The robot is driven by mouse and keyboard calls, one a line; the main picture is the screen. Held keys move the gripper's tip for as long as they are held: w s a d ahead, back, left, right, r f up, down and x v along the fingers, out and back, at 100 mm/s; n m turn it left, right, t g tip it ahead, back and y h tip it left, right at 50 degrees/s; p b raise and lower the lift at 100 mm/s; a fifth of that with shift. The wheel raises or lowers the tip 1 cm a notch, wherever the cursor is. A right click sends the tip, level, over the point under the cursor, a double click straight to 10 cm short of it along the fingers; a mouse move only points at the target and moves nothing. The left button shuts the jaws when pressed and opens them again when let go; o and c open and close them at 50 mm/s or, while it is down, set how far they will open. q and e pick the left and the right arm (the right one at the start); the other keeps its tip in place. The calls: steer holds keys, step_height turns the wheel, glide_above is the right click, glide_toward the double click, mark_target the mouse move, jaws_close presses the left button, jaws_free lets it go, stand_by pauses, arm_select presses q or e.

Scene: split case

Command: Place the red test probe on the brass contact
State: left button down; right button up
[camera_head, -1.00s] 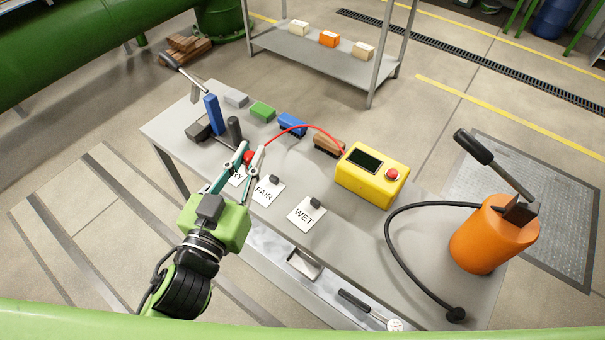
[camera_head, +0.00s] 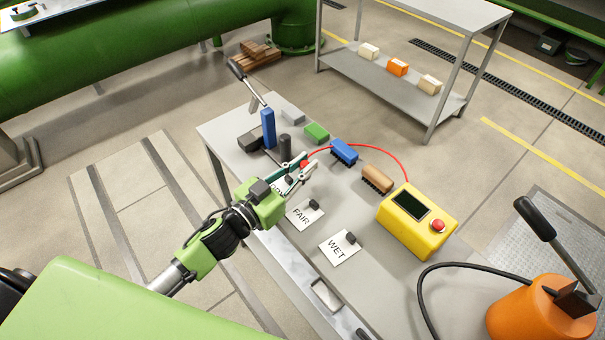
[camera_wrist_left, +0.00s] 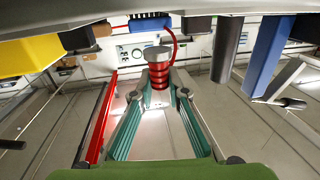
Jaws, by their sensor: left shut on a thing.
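The red test probe (camera_head: 304,163) is held between the fingertips of my left gripper (camera_head: 301,171), beside the dark cylinder at the table's left part. In the left wrist view the probe (camera_wrist_left: 160,78) shows as a ribbed red body with a grey metal end, between the two fingers of the left gripper (camera_wrist_left: 158,92). A red cable (camera_head: 380,146) runs from the probe to the yellow meter box (camera_head: 417,219). I cannot make out the brass contact in either view. My right gripper is not in view.
Cards marked FAIR (camera_head: 302,215) and WET (camera_head: 339,249) lie along the near edge; a third is partly hidden by the gripper. A dark cylinder (camera_head: 285,146), upright blue block (camera_head: 268,128), green block (camera_head: 316,132) and blue brush (camera_head: 344,151) stand close by. An orange cylinder (camera_head: 540,315) is at right.

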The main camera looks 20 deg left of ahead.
arm_select(q)
steer(key=shift+w+a+f, duration=0.1)
steer(key=shift+w+f, duration=0.05)
steer(key=shift+f, duration=0.8)
steer(key=shift+w+a+f, duration=0.1)
steer(key=shift+f, duration=0.8)
steer(key=shift+f, duration=0.15)
steer(key=c, duration=2)
jaws_free()
